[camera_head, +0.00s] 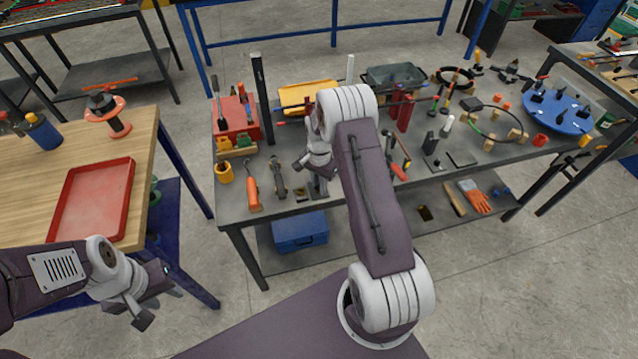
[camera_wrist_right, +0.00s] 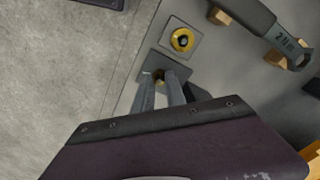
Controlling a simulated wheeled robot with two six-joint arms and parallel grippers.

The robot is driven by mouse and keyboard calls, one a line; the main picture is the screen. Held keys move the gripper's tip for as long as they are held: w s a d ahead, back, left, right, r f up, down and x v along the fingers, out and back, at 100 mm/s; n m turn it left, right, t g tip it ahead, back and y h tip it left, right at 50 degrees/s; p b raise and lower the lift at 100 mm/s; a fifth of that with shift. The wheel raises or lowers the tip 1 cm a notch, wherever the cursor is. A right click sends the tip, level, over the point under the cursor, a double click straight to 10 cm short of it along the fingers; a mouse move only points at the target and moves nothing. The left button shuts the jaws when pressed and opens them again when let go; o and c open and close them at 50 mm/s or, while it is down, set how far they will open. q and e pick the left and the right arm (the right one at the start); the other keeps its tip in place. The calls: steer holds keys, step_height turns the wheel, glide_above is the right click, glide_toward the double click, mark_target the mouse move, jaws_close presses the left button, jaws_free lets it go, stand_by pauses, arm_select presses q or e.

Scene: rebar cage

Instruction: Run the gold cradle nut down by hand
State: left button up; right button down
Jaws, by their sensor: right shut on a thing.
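My right gripper (camera_wrist_right: 161,86) points down at a small square plate (camera_wrist_right: 149,62) on the grey bench top. In the head view my right gripper (camera_head: 319,184) is low over the bench's front edge, beside a small plate with gold (camera_head: 302,194). My left gripper (camera_head: 152,293) is empty, fingers apart, in front of the wooden table.
A grey wrench (camera_head: 279,178) and an orange-handled tool (camera_head: 252,187) lie left of my right gripper. The wrench rests on wooden blocks (camera_wrist_right: 276,57) in the wrist view. Hammers and a red tool (camera_head: 404,113) stand to the right. A red tray (camera_head: 68,226) lies on the wooden table.

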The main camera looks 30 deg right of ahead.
steer(key=shift+r+m, duration=0.1)
steer(key=shift+m, duration=2.1)
steer(key=c, duration=1.4)
jaws_free()
steer(key=shift+o, duration=0.2)
step_height(320, 180, up, 9)
